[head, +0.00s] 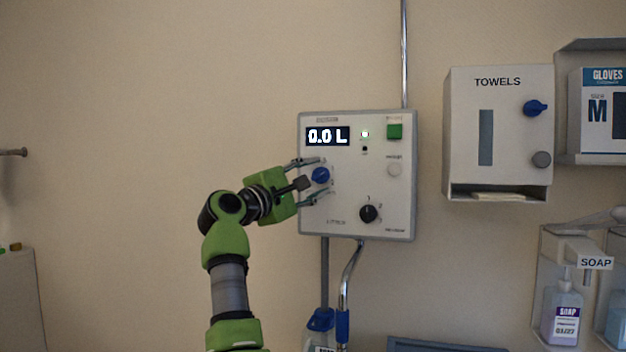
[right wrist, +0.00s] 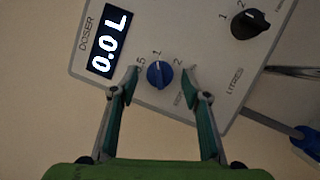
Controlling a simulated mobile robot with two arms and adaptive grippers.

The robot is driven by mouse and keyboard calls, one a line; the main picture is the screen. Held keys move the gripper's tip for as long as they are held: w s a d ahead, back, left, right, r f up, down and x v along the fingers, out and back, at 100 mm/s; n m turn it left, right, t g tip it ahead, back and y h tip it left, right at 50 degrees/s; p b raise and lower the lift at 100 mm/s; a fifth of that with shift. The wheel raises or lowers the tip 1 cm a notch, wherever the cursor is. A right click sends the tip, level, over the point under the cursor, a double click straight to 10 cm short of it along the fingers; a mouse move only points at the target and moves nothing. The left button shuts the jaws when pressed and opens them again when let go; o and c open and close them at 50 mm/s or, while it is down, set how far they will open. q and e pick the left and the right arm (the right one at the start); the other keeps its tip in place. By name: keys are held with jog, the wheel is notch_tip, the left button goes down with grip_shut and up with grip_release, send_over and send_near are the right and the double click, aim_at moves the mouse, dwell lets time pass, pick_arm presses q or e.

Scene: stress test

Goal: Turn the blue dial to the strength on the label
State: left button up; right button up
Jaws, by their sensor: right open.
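The blue dial (head: 320,175) is on the front of a white doser box (head: 345,222) on the wall. In the right wrist view the dial (right wrist: 159,74) has marks around it that look like .5, 1 and 2. Its pale pointer seems to face near the 1, but it is small. My right gripper (head: 322,176) is open, with one finger on each side of the dial. In the right wrist view the fingers (right wrist: 159,72) show gaps to the dial; depth is unclear. The display (head: 327,136) reads 0.0 L. A label below the box is mostly cut off.
A black dial (head: 368,214), a green switch (head: 394,131) and a pale button (head: 394,170) share the box. Right of it are a towel dispenser (head: 460,130) with another blue knob (head: 535,108), a glove box and soap bottles (head: 562,305). Pipes run above and below. The left wall is mostly bare.

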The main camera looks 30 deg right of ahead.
jog(key=v, duration=0.7)
jog(key=shift+a, duration=0.2)
